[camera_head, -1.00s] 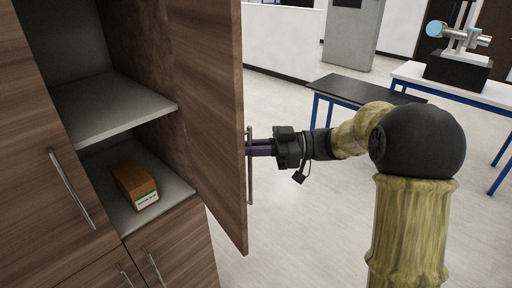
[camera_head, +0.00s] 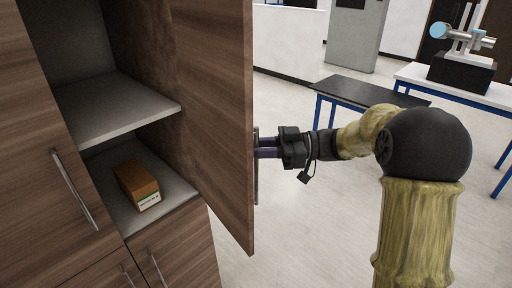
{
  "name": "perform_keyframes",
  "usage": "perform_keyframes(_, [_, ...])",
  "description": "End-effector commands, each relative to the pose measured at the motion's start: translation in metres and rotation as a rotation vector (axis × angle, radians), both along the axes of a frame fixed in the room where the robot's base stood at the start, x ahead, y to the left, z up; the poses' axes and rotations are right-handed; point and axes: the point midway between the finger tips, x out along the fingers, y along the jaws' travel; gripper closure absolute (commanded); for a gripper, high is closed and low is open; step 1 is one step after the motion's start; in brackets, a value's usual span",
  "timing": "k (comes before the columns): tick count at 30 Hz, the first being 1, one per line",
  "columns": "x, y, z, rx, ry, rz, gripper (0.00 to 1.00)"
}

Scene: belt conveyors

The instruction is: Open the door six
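A brown wooden cabinet door (camera_head: 214,110) stands wide open, swung out from the cabinet. Its metal bar handle (camera_head: 256,185) is on the far face, and only a narrow strip shows past the door's edge. My gripper (camera_head: 262,147) is at this handle, with its purple fingers reaching to it from the right. The fingertips are partly hidden by the door edge, so I cannot tell whether they are closed on the handle. No door number shows.
Inside the cabinet are a grey shelf (camera_head: 125,112) and a brown box (camera_head: 137,184) on the compartment floor. A closed door with a handle (camera_head: 74,190) is at left. A black-topped table (camera_head: 370,91) stands behind my arm. The floor (camera_head: 310,240) right of the door is clear.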

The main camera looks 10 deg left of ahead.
Motion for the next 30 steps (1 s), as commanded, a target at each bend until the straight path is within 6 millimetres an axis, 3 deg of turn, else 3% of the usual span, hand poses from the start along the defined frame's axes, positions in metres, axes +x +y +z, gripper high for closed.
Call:
perform_keyframes(8, [0.005,-0.026,-0.004,-0.001,-0.001,-0.004,0.75])
perform_keyframes(24, [0.024,-0.131,-0.004,-0.001,-0.002,-0.003,0.75])
perform_keyframes(30, [0.029,-0.162,-0.002,-0.001,-0.001,-0.001,0.75])
